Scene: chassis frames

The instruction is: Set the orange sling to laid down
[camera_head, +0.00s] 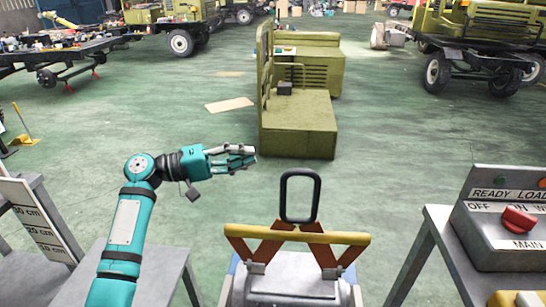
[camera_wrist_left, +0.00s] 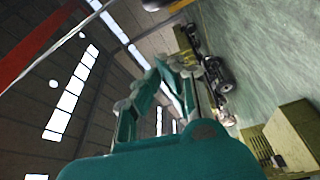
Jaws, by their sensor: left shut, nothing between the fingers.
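The orange sling (camera_head: 275,247) stands upright at the bottom centre of the head view. Its orange straps hang from a yellow bar (camera_head: 312,237), with a black loop (camera_head: 300,197) raised above the bar. The straps reach down to a grey metal part (camera_head: 290,285) under it. My left gripper (camera_head: 245,158) is up and to the left of the sling, apart from it, shut and empty. Its teal fingers (camera_wrist_left: 172,85) also show in the left wrist view, where the sling does not show. My right gripper is not in view.
A control box with a red knob (camera_head: 518,220) sits on a grey stand at the right. A board with cm marks (camera_head: 38,222) is at the left. A green vehicle cab (camera_head: 300,125) stands ahead on the floor. The floor between is mostly clear.

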